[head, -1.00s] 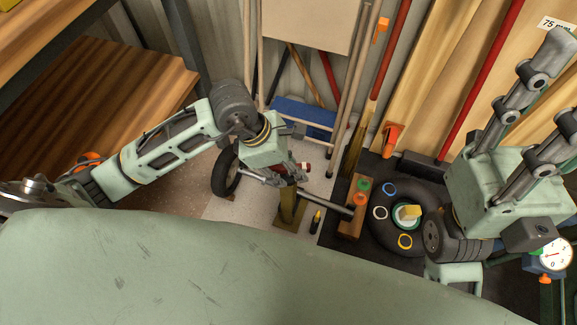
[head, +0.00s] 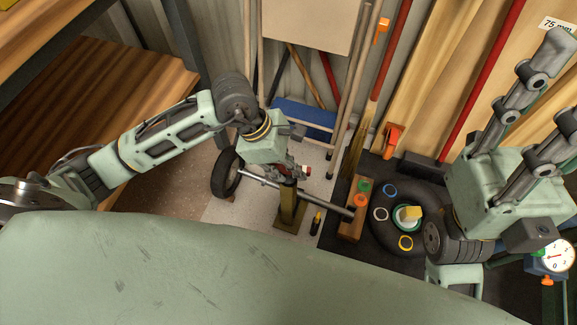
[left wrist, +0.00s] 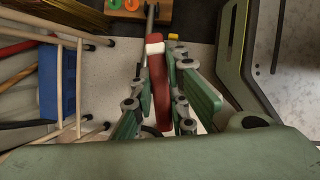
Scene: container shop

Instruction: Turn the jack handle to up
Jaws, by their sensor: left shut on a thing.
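The jack (head: 287,205) stands on the floor at the middle of the head view, a brownish post on a square foot with a grey bar across it. Its handle (left wrist: 160,90) is red with a pale end in the left wrist view, and a small red part shows at the gripper in the head view. My left gripper (head: 297,173) is at the top of the jack, shut on the red handle, with a finger on each side of it. The gripper hides much of the handle in the head view. My right gripper (head: 556,92) is raised at the right, its fingers apart and empty.
A wooden block with coloured rings (head: 352,208) and a black tyre (head: 383,238) lie right of the jack. A small wheel (head: 227,172) stands to its left. A wooden shelf (head: 100,110) is at the left.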

